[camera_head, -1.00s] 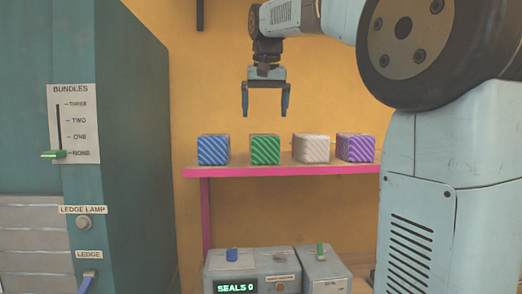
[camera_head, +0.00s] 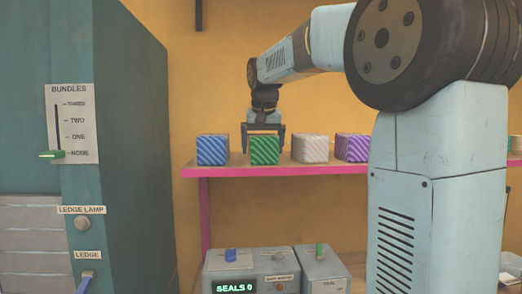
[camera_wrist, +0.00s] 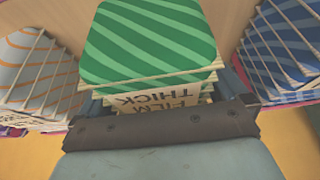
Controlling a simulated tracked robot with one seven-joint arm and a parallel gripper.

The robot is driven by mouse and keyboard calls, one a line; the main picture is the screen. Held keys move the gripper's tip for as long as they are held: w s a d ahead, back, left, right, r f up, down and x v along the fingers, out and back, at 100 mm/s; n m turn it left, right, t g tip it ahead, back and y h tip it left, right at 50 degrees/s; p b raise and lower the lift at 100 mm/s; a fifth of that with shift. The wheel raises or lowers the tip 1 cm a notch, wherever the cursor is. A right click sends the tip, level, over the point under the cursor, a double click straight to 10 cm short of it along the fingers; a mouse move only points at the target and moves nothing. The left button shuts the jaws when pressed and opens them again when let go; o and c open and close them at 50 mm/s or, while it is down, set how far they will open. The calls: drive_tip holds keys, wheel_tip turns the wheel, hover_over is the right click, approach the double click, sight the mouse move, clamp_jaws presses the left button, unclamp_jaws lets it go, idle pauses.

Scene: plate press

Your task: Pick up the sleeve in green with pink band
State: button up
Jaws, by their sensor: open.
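The green sleeve (camera_head: 264,151) stands on the shelf as a block with light and dark green diagonal stripes. No pink band shows on it in these views. My gripper (camera_head: 263,148) is open and points down over it, one finger at each side. In the wrist view the green sleeve (camera_wrist: 150,45) lies between the fingers, with layered edges and a label reading "FILM THICK". Whether the fingers touch it cannot be told.
A blue striped block (camera_head: 212,150) stands close left on the pink-edged shelf (camera_head: 225,171). An orange-white block (camera_head: 310,149) and a purple block (camera_head: 352,148) stand to the right. Below are grey control boxes (camera_head: 265,262); a teal cabinet (camera_head: 130,150) stands at left.

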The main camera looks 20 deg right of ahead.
drive_tip(key=shift+w+f, duration=0.1)
drive_tip(key=shift+f, duration=0.15)
drive_tip(key=shift+f, duration=0.25)
idle(0.5)
drive_tip(key=c, duration=0.9)
drive_tip(key=shift+c, duration=0.3)
drive_tip(key=shift+r, duration=0.15)
